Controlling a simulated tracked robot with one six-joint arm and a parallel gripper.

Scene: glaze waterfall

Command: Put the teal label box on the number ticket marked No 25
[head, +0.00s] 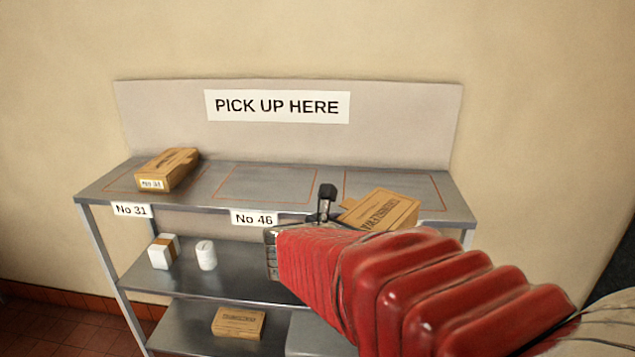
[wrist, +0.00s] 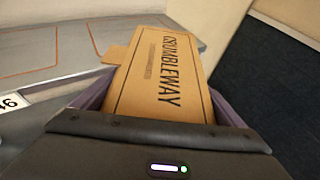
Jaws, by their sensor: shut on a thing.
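My gripper (wrist: 160,103) is shut on a brown cardboard box (head: 384,210) printed CRUMBLEWAY. In the wrist view the held box (wrist: 158,80) sits between the two jaws, with a flap or tab at its far left. In the head view it is tilted and over the right outlined bay of the top shelf (head: 215,190); I cannot tell if it touches the shelf. No teal label shows on its visible faces. No ticket marked No 25 is in view; my red arm covers the shelf's front edge at the right.
Another cardboard box (head: 168,167) labelled No 31 stands in the left bay, above ticket No 31 (head: 132,210). Ticket No 46 (head: 254,218) marks the empty middle bay. Lower shelves hold a white carton (head: 163,252), a white jar (head: 206,255) and a cardboard box (head: 239,322). A back panel (head: 410,120) rises behind.

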